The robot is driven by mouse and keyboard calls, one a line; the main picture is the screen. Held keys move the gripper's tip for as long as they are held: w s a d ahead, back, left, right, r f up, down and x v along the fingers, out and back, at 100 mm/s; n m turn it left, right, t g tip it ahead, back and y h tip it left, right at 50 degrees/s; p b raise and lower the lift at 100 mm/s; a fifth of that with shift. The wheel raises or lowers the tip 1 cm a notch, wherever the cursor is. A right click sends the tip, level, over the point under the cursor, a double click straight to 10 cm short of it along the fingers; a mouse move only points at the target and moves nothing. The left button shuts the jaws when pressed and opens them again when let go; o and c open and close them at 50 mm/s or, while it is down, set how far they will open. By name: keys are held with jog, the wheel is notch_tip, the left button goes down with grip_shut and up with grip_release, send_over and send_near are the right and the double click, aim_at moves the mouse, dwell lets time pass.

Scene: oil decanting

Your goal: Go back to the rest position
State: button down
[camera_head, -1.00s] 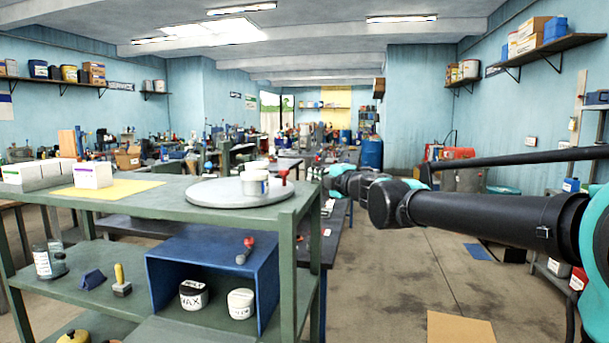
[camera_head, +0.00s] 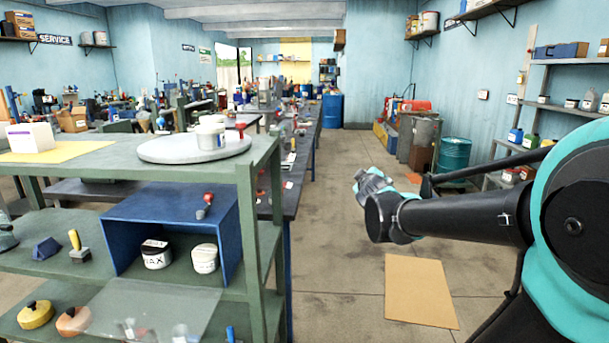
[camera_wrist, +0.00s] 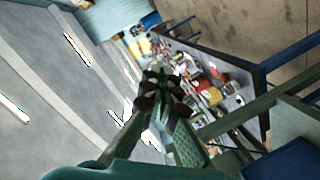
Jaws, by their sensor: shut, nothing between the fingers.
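My gripper shows in the wrist view (camera_wrist: 165,98), its fingers drawn together with nothing between them. In the head view my arm reaches in from the right, and its far end hangs over the open floor to the right of the green shelf unit (camera_head: 262,165). The gripper's fingers are hard to make out there. The gripper is apart from the shelf and touches nothing that I can see.
On the shelf top stand a round grey disc (camera_head: 165,152) with a white tub (camera_head: 210,137) and a white box (camera_head: 31,137). A blue open box (camera_head: 125,232) holds two jars. A cardboard sheet (camera_head: 420,292) lies on otherwise clear floor. A blue drum (camera_head: 453,154) stands right.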

jog(key=s+d+f+m+g+h, duration=0.1)
jog(key=s+d+f+m+g, duration=0.2)
jog(key=s+f, duration=0.55)
jog(key=s+d+f+m+g, duration=0.2)
jog(key=s+f+m+g, duration=0.25)
jog(key=f, duration=0.65)
jog(key=s+a+f+m+g+y, duration=0.1)
jog(key=s+a+f+g, duration=0.3)
jog(key=s+f, duration=0.7)
jog(key=s+y, duration=0.1)
jog(key=s, duration=0.3)
jog(key=shift+a+y, duration=0.2)
jog(key=shift+y, duration=0.1)
